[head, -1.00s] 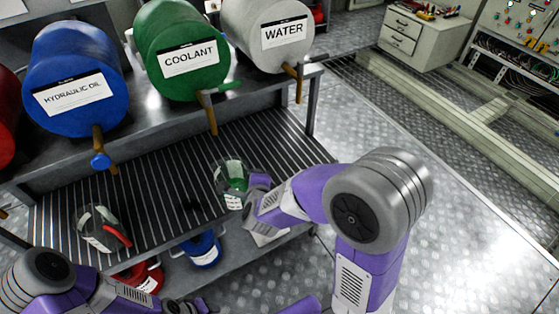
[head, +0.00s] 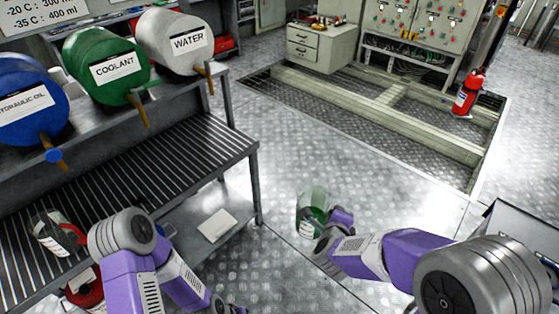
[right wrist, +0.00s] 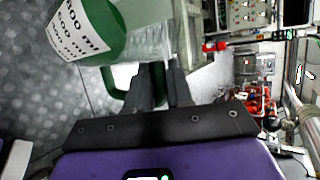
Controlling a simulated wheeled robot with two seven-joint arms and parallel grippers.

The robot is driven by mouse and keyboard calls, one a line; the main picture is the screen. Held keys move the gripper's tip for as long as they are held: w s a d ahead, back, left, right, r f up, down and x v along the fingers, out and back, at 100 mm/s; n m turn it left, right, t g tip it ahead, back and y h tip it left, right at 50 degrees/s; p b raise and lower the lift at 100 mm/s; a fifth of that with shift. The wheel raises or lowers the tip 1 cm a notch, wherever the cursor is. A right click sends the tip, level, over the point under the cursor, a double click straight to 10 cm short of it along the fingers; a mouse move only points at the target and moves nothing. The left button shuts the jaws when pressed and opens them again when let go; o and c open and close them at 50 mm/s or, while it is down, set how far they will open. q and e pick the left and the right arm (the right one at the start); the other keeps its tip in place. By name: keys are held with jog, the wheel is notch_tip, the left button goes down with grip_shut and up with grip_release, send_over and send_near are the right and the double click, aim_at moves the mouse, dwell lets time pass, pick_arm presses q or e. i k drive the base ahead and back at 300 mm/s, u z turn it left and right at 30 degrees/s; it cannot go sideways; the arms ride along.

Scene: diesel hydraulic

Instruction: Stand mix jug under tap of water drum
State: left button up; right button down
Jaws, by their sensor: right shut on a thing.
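The mix jug (head: 312,209) is a clear jug with green in it and a white printed label. My right gripper (head: 335,222) is shut on its green handle, and holds it out over the open floor, right of the bench. The right wrist view shows the jug (right wrist: 95,25) and the gripper fingers (right wrist: 160,88) at the handle. The water drum (head: 178,42) is white and lies on the upper shelf; its tap (head: 206,76) points down over the slatted shelf. My left gripper (head: 228,308) is at the bottom edge; its jaws are unclear.
The coolant drum (head: 105,65) and hydraulic oil drum (head: 25,100) lie left of the water drum. Another jug (head: 52,235) with a red handle stands on the slatted shelf (head: 165,165). The shelf below the water tap is clear. A fire extinguisher (head: 468,92) stands at the right.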

aim_at(226, 146)
jog(key=u, duration=0.95)
jog(key=k, duration=0.1)
jog(key=z, duration=1.85)
jog(key=i, duration=1.55)
jog(key=u, duration=1.4)
jog(key=i, duration=0.9)
jog(key=u, duration=1)
